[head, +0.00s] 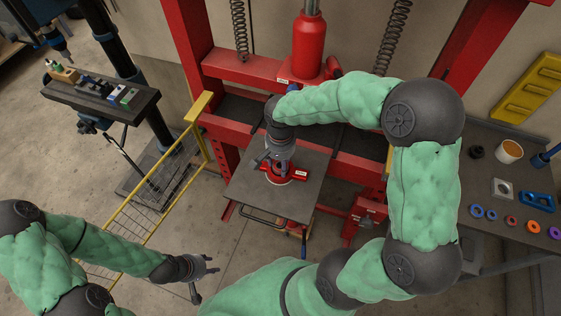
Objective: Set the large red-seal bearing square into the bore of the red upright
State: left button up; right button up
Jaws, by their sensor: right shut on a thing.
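The red upright (299,173) with a white label sits on the grey plate (306,192) of the red press. My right gripper (272,162) points down right over the upright, shut on what appears to be the large red-seal bearing. The bearing is mostly hidden by the fingers and too small to make out. I cannot tell whether it touches the bore or is square to it. My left gripper (206,281) is empty, with its fingers apart, low at the left over the floor and away from the press.
A dark side table (486,245) at the right carries several coloured rings, a blue block (538,202) and a cup (509,151). A yellow mesh guard (146,222) stands left of the press. A drill stand with a small bench (90,95) is at the far left.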

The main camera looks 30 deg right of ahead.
jog(key=o, duration=1.3)
notch_tip(320, 180, up, 12)
jog(key=shift+r, duration=0.1)
